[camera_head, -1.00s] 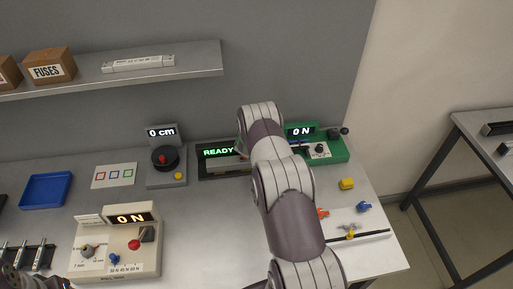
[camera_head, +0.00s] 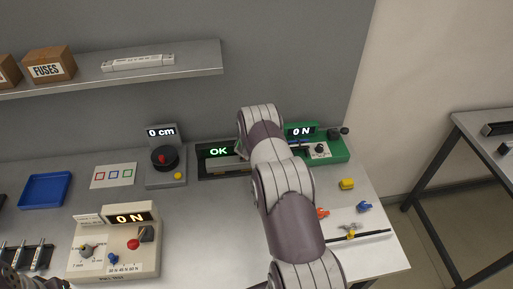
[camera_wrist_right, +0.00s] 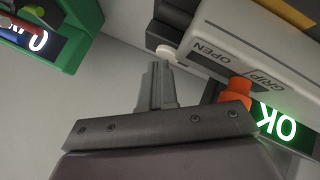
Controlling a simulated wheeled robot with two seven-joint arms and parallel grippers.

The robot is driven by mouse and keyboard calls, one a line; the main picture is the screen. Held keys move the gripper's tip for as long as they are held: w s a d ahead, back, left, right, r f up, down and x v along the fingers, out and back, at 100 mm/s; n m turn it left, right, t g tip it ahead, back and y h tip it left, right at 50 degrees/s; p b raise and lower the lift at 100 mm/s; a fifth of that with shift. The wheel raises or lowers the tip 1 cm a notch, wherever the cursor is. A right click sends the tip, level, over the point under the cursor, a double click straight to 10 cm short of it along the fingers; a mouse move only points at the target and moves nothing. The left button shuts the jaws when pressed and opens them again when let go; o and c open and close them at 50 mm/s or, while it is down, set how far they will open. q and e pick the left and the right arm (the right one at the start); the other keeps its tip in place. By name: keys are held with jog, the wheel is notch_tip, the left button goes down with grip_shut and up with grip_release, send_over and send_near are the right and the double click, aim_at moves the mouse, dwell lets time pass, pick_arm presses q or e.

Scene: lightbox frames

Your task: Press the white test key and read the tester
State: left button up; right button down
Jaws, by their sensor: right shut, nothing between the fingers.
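The tester (camera_head: 207,170) is a dark unit at the back of the bench, its screen showing green "OK" (camera_head: 218,151); the same lit "OK" appears upside down in the right wrist view (camera_wrist_right: 278,122). The white test key (camera_wrist_right: 166,52) is a small round button on the tester's side in that view. My right gripper (camera_wrist_right: 160,68) is shut and empty, its fingertips right at the white key; I cannot tell whether they touch. In the head view my right arm hides the gripper and the key. My left gripper is not clearly seen.
An orange knob (camera_wrist_right: 238,92) and a pale block marked "GRIP" and "OPEN" (camera_wrist_right: 240,50) sit close beside my right gripper. A green force unit (camera_head: 335,148) stands to the right, a dial unit (camera_head: 166,178) to the left. Small coloured parts lie at the bench's right.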

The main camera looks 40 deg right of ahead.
jog(key=shift+s+a+f, duration=0.15)
jog(key=shift+s+f, duration=0.1)
jog(key=shift+f, duration=0.2)
jog(key=shift+r, duration=0.3)
jog(key=shift+w+d+r+p, duration=0.2)
jog(key=shift+w+r+p, duration=0.1)
jog(key=shift+r+p, duration=0.45)
jog(key=shift+r, duration=0.15)
